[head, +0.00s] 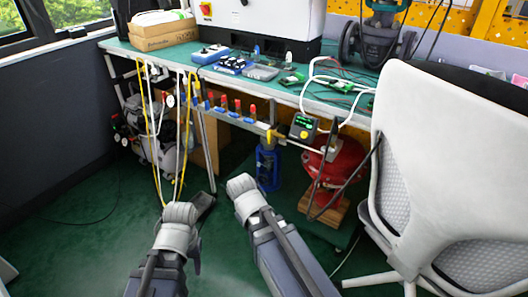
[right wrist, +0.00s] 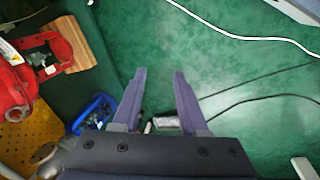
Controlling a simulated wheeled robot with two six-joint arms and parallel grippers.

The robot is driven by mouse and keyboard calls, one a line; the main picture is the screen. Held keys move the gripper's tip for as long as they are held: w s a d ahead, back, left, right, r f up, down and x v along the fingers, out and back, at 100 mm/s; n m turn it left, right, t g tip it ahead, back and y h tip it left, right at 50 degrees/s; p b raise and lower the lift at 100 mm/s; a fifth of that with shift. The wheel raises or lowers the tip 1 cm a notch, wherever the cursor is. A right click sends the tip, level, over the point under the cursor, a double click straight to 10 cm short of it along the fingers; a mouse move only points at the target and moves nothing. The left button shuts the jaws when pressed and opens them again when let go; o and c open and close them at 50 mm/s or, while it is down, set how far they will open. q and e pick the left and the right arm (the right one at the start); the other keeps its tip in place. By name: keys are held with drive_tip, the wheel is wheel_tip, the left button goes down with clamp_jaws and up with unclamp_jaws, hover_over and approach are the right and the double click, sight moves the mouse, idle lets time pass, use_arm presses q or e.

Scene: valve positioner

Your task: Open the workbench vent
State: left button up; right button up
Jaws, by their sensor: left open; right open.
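The workbench (head: 190,60) has a teal top. Along its front edge hangs a metal air rail (head: 240,122) with several small valves with red handles (head: 223,101) and blue bodies. A yellow piece (head: 272,134) sits at the rail's right end. I cannot tell which part is the vent. My left gripper (head: 205,202) is below and in front of the rail, partly hidden by its wrist, and touches nothing that I can see. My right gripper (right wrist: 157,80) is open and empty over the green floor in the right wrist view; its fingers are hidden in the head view.
A grey positioner box (head: 303,127) with a lit display hangs at the bench edge. A red actuator (head: 335,160) stands on a wooden block below. A white chair (head: 430,150) blocks the right. Yellow and white hoses (head: 157,130) hang at left. The front floor is clear.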

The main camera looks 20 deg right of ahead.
drive_tip(key=w+d+r+n+t+h+b, duration=0.2)
drive_tip(key=w+d+r+n+t+h, duration=0.15)
drive_tip(key=w+d+n+h, duration=0.4)
use_arm(q)
wheel_tip(320, 180, down, 3)
drive_tip(key=shift+s, duration=0.1)
use_arm(e)
drive_tip(key=w+a+r+n+t+h, duration=0.2)
drive_tip(key=w+r+n+t, duration=0.1)
drive_tip(key=r+n, duration=0.4)
drive_tip(key=w+a+r+n+t+h, duration=0.2)
drive_tip(key=w+r+n+t, duration=0.1)
drive_tip(key=r+n, duration=0.4)
drive_tip(key=shift+w+r+n, duration=0.35)
drive_tip(key=shift+w+r, duration=0.2)
drive_tip(key=shift+w, duration=0.2)
use_arm(q)
drive_tip(key=shift+d, duration=0.1)
use_arm(e)
drive_tip(key=shift+w+t+h, duration=0.1)
drive_tip(key=shift+t+h, duration=0.15)
